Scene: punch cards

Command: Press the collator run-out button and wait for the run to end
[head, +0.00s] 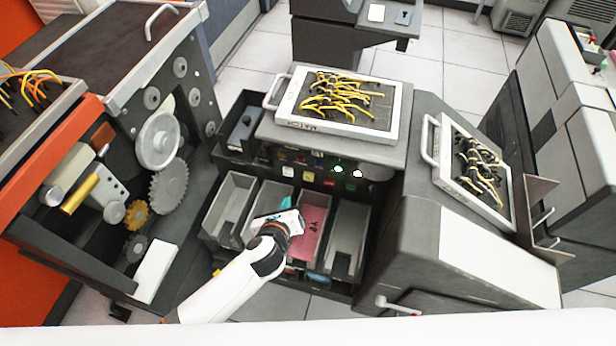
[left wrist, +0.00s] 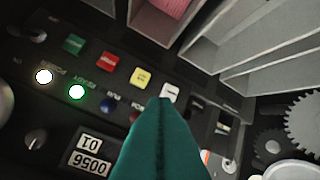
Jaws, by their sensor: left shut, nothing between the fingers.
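The collator's control panel (head: 322,178) is on the front of the grey machine, above a row of card pockets. The left wrist view shows its white button (left wrist: 170,92), yellow button (left wrist: 141,77), red button (left wrist: 109,62) and green button (left wrist: 73,44); I cannot read which is run-out. A white lamp (left wrist: 44,76) and a green lamp (left wrist: 77,92) are lit. My left gripper (head: 289,204) is shut and empty. Its teal fingertips (left wrist: 165,103) are right by the white button and overlap its lower edge; I cannot tell whether they touch. My right gripper is out of view.
Card pockets (head: 233,200) stand below the panel; one holds pink cards (head: 312,222). Counter windows (left wrist: 88,152) and a knob (left wrist: 36,139) sit on the panel. Wired plugboards (head: 340,103) (head: 470,168) lie above and right. Open gears (head: 168,185) are at left.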

